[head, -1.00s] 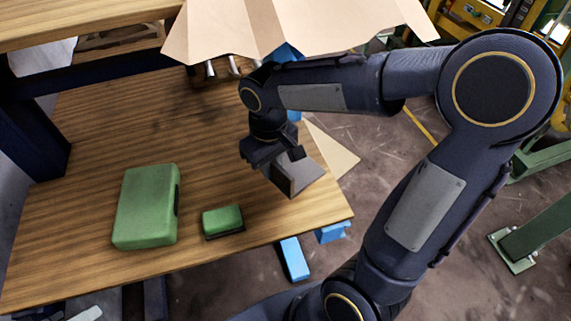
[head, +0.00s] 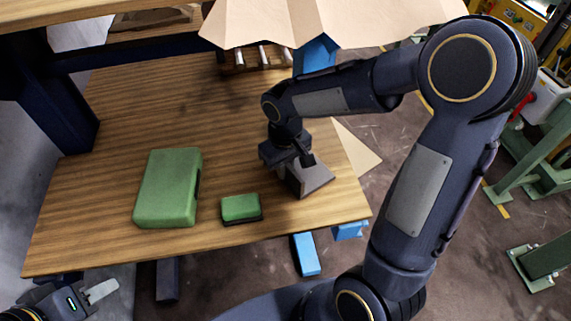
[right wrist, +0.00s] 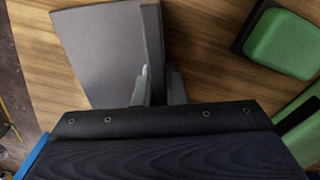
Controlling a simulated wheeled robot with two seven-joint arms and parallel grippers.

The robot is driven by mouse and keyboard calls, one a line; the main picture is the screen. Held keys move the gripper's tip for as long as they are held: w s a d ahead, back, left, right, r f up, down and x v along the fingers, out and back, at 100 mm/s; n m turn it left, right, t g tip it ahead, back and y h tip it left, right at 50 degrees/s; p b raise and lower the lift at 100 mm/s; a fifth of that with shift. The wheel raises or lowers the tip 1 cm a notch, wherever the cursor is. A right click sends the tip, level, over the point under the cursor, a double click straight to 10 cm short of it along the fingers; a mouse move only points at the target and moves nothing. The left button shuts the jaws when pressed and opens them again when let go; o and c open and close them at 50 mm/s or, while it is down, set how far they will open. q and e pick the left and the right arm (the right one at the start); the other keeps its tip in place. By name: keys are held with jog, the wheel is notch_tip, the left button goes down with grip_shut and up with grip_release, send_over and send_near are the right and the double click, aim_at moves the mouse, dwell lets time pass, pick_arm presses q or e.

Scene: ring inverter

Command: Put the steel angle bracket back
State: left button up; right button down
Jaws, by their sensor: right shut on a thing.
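The steel angle bracket (head: 312,178) is a grey bent plate at the right part of the wooden table, near its front right corner. It also shows large in the right wrist view (right wrist: 100,50), with one flange seen broadside and the other nearly edge-on. My right gripper (head: 292,161) is shut on the bracket's upright flange from above; its fingers show in the right wrist view (right wrist: 158,85). The bracket is at or very close to the table top; I cannot tell whether it touches. My left gripper (head: 88,298) is low at the left, below the table's front edge, with its fingers partly seen.
A large green case (head: 167,188) and a small green block with a dark base (head: 241,208) lie left of the bracket on the table (head: 110,125). A rack with pale rods (head: 255,58) stands at the back under a beige shade (head: 330,22). The table's middle is clear.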

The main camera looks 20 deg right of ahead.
jog(key=shift+w, duration=0.1)
jog(key=c, duration=1.5)
grip_release()
jog(key=shift+f, duration=0.1)
notch_tip(320, 180, up, 12)
jog(key=shift+r+p, duration=0.15)
jog(key=shift+p, duration=0.25)
jog(key=shift+a, duration=0.1)
